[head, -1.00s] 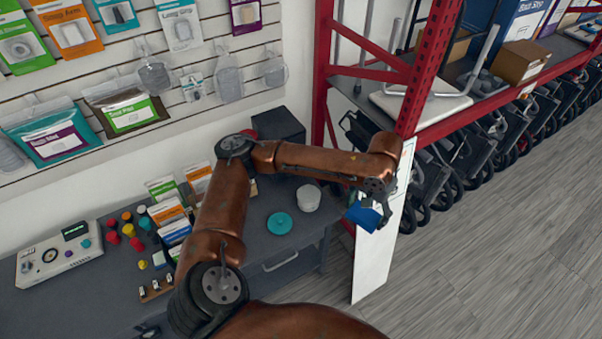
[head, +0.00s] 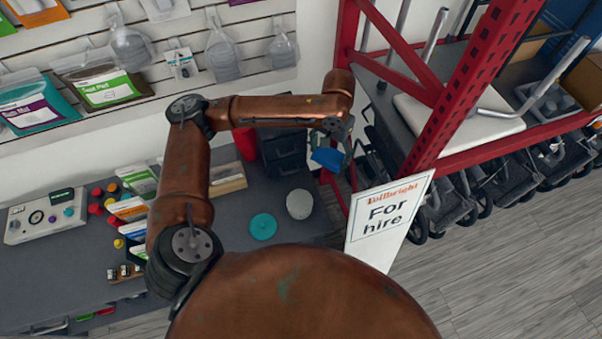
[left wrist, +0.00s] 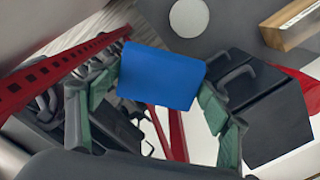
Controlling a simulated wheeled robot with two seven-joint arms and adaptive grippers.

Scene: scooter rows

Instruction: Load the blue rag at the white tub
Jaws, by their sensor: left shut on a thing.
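The blue rag (head: 327,158) is held in my left gripper (head: 336,140), high beside the red rack post. In the left wrist view the rag (left wrist: 160,77) shows as a flat blue piece between the green-padded fingers of my left gripper (left wrist: 157,98). The white tub (head: 299,204) stands on the dark counter, below and a little left of the gripper in the head view. It also shows at the top of the left wrist view (left wrist: 189,17). The rag is apart from the tub. My right gripper is not in view.
A teal lid (head: 263,227) lies left of the tub. Dark boxes (head: 284,150) and a red item (head: 245,142) stand behind. A "For hire" sign (head: 388,218) and the red rack (head: 480,85) stand at the right. Small packets (head: 130,208) crowd the counter's left.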

